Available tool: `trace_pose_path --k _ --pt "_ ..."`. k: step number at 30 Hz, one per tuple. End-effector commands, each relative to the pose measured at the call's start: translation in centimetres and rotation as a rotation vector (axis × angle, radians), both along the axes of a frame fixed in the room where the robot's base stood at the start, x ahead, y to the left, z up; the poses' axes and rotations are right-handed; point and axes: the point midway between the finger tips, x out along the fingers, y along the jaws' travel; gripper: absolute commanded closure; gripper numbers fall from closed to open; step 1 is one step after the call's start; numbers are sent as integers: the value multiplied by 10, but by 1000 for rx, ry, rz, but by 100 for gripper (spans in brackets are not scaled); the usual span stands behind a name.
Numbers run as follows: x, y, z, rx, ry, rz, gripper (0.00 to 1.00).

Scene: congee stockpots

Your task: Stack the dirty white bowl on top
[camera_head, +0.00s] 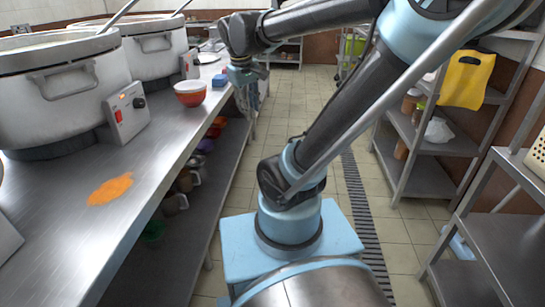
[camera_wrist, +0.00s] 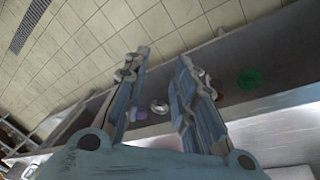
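A red-orange bowl (camera_head: 190,97) with a pale inside or a pale bowl nested in it stands upright on the steel counter (camera_head: 150,150); I cannot tell which. I cannot make out a separate dirty white bowl for sure. My gripper (camera_head: 250,108) hangs fingers down just right of the counter edge, to the right of the red-orange bowl and apart from it. In the wrist view its two fingers (camera_wrist: 162,62) are spread with nothing between them. Beyond them show floor and a low shelf with a small whitish round thing (camera_wrist: 159,106), too small to identify.
Large stockpots (camera_head: 62,95) with control boxes line the counter's left. A blue block (camera_head: 219,80) lies near the bowl, and an orange spill (camera_head: 110,188) is nearer. Several cups and bowls fill the lower shelf (camera_head: 222,165). The tiled aisle (camera_head: 300,110) is clear; racks (camera_head: 430,150) stand right.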

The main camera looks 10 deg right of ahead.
Motion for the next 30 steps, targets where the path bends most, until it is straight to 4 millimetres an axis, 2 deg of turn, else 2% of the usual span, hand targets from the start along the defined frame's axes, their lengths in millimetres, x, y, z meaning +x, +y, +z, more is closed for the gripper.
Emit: trace_pose_path --k 1,6,13,19,30 --pt "-16 -12 -13 19 1 -42 75" --pt "-62 -35 -56 89 -1 -172 75" --pt "-109 -49 -109 171 -10 -318 75" --pt "-126 -51 -131 204 -15 -376 75" --pt "-127 -51 -133 207 -16 -380 75"
